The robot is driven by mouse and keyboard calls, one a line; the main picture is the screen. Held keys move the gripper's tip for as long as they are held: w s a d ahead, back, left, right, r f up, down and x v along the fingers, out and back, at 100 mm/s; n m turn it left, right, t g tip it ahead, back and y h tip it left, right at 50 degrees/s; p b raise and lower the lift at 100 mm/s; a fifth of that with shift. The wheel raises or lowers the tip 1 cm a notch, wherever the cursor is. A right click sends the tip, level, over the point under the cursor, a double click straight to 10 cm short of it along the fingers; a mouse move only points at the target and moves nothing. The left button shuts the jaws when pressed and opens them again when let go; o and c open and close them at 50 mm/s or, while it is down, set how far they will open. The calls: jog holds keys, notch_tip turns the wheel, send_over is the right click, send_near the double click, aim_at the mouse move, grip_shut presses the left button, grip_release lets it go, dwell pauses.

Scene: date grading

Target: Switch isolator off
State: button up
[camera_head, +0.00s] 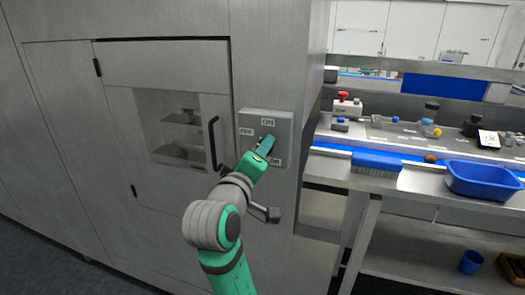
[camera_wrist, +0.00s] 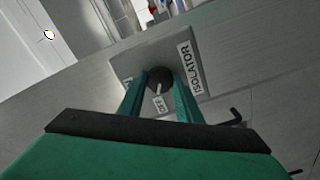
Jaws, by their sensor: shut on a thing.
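The isolator is a grey plate (camera_head: 284,125) on the tall steel cabinet, with small white labels. In the wrist view its plate (camera_wrist: 128,65) carries a label reading ISOLATOR and one reading OFF. Its dark round knob (camera_wrist: 160,76) has a pale pointer mark, which appears to face the OFF label. My gripper (camera_head: 266,144) is at the plate with its green fingers shut on the knob, one finger on either side, as the wrist view also shows. Another label is partly hidden behind a finger. The head view barely shows the knob behind my gripper.
A cabinet door with a window and a dark handle (camera_head: 214,142) is left of the plate. The bench at right holds a blue bin (camera_head: 482,181), a blue brush (camera_head: 376,166) and small items.

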jog(key=shift+n, duration=1)
jog(key=o, duration=1)
jog(key=shift+o, duration=0.2)
jog(key=v, duration=1)
jog(key=shift+s, duration=0.4)
jog(key=shift+a, duration=0.1)
